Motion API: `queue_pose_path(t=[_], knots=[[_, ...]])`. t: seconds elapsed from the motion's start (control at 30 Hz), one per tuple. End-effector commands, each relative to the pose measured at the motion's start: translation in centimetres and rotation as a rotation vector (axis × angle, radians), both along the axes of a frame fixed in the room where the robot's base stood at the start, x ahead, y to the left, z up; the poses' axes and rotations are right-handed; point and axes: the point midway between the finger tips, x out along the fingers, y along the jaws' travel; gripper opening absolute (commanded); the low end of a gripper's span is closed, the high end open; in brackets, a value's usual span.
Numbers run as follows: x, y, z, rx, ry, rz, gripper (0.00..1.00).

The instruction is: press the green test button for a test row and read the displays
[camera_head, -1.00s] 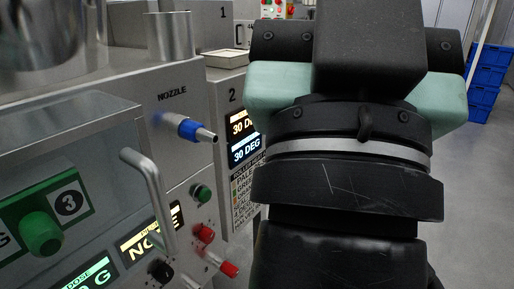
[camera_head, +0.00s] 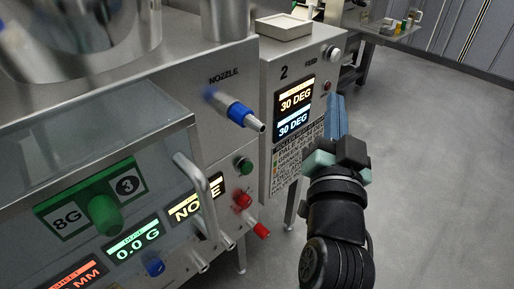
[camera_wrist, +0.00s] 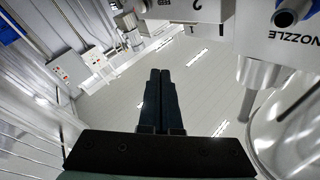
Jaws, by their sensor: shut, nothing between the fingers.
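My gripper (camera_head: 336,100) is shut and empty, pointing up in the head view, right of the second machine's panel and apart from it. Its closed fingers (camera_wrist: 160,75) also show in the wrist view over floor. A small green button (camera_head: 243,166) sits on the near machine's front, above red knobs. A larger green knob (camera_head: 105,213) is between plates reading 8G and 3. Which is the test button I cannot tell. A yellow display (camera_head: 196,200) is partly covered by a handle. A green display (camera_head: 134,240) reads 0.0 G. An orange display (camera_head: 80,274) ends in MM. Two displays (camera_head: 295,107) read 30 DEG.
A blue-collared nozzle (camera_head: 241,114) and a metal handle (camera_head: 207,196) stick out from the near machine. A pale tray (camera_head: 284,27) rests on the second machine. The grey floor (camera_head: 430,180) at right is clear.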

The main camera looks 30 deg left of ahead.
Motion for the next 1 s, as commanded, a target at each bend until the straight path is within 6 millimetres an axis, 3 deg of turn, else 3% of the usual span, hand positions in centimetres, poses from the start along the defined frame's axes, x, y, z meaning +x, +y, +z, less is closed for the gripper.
queue_pose_path(t=[0.13, 0.3, 0.5, 0.7, 1.0], knots=[[0.2, 1.8, -6.8, 0.125, 0.216, 0.085, 0.0], [-1.6, 3.1, -14.3, 0.267, 0.425, 0.138, 0.0], [-3.9, 3.7, -19.8, 0.381, 0.578, 0.153, 0.0], [-4.9, 3.8, -21.6, 0.419, 0.624, 0.154, 0.0], [-4.8, 3.8, -21.6, 0.417, 0.622, 0.154, 0.0]])
